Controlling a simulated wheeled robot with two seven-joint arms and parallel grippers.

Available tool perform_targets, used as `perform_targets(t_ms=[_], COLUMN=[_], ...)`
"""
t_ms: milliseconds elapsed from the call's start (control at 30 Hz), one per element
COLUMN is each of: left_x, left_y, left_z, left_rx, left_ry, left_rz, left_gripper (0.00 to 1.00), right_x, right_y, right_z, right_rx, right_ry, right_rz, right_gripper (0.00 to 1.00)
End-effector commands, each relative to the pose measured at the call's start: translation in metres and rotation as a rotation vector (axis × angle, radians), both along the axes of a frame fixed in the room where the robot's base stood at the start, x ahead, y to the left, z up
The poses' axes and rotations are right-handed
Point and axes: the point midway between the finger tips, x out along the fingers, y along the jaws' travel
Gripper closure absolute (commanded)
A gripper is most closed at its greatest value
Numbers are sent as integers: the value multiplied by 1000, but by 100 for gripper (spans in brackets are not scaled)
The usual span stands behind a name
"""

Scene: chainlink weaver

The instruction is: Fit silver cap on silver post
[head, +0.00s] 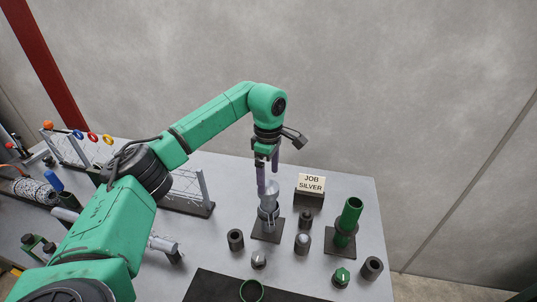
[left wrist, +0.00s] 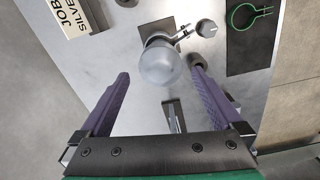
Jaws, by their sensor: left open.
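The silver post (head: 268,222) stands upright on a dark square base near the middle of the table. A wider pale grey rounded piece (head: 270,190) is at its top; I cannot tell whether this is a separate cap. In the left wrist view this round piece (left wrist: 160,64) hides most of the post. My left gripper (head: 267,186) points down over the post, with its purple fingers apart. In the left wrist view the open fingers (left wrist: 160,74) are on either side of the round piece, with gaps. A small grey knob with a light mark (head: 258,260) lies in front of the post.
A "JOB SILVER" sign (head: 311,183) stands behind right. A green tube (head: 349,215) stands on a dark base at right. A green knob (head: 341,277), dark cylinders (head: 236,240) and a short grey piece (head: 303,243) stand nearby. A green ring (head: 251,291) lies on a dark mat.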

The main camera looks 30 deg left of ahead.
Motion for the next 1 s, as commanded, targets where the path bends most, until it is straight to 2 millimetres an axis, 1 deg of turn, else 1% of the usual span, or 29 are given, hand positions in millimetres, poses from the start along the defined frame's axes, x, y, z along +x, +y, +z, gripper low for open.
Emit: perform_targets(t_ms=[33,267,300,400,433,500,633,1000], left_x=[1,1,1,1,1,0,0,0], left_y=[-1,-1,-1,-1,0,0,0,0], left_z=[8,58,68,87,96,107,115,114], left_rx=[-2,-2,-1,-1,1,1,1,0], left_ry=[-5,-5,-5,-4,-3,-2,-1,0], left_rz=[0,0,0,0,0,1,1,0], left_gripper=[0,0,0,0,0,0,0,0], right_x=[0,1,1,1,1,1,1,1], right_y=[0,0,0,1,1,2,2,3], right_z=[-7,-19,-19,-22,-16,-12,-10,-10], right_rx=[0,0,0,1,1,2,3,4], right_ry=[0,-1,-1,-1,-1,-1,0,-1], right_rz=[0,0,0,1,1,1,1,1], right_gripper=[50,50,50,50,50,50,50,50])
